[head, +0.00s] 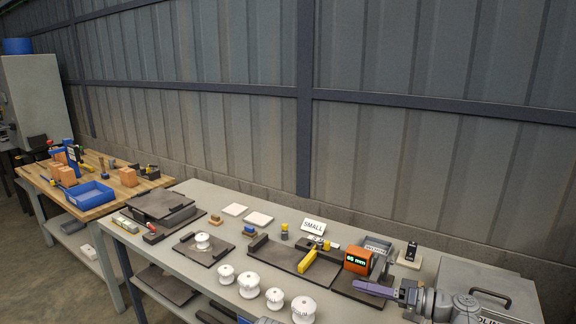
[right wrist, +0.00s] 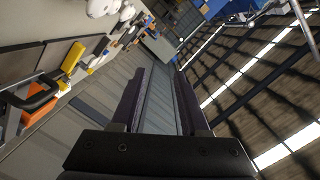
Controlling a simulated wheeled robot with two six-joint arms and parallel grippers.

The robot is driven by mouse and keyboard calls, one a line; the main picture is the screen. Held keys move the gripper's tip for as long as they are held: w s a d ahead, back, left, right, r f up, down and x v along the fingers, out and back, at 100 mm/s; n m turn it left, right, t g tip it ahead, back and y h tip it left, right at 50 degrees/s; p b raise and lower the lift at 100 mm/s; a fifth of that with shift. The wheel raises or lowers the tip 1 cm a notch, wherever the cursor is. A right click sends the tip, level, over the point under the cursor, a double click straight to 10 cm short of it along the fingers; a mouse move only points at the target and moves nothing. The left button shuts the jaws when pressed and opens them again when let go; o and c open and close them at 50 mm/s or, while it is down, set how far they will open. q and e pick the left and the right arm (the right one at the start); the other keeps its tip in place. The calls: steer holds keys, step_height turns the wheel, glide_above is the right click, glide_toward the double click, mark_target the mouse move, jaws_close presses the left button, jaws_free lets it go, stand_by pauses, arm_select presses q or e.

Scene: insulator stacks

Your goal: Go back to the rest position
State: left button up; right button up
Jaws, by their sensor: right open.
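My right gripper (head: 358,286) is at the lower right of the head view, with its purple-grey fingers pointing left, over the front part of the bench near the orange display unit. In the right wrist view my right gripper (right wrist: 161,85) has its two fingers apart, with nothing between them. My left gripper does not show clearly in either view. Several white insulators (head: 249,286) stand along the bench's front edge, left of the right gripper. Another white insulator (head: 202,241) sits on a dark plate (head: 188,250).
The grey bench (head: 170,225) holds an orange display (head: 358,262) reading 65 mm, a yellow-handled tool (head: 308,259), a SMALL sign (head: 313,226) and a grey case (head: 480,275) at right. A wooden table (head: 95,205) with a blue bin (head: 90,195) stands left. A metal wall is behind.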

steer(key=s+a+f+n+g+h, duration=0.1)
steer(key=s+a+f+g+h, duration=0.55)
steer(key=a+f, duration=0.65)
steer(key=s+f+g+h, duration=0.1)
steer(key=s+f+h, duration=0.5)
steer(key=s+h, duration=0.3)
steer(key=shift+f+n+g+h, duration=0.2)
steer(key=shift+n+g+h, duration=0.15)
steer(key=shift+n+h, duration=0.1)
stand_by(0.8)
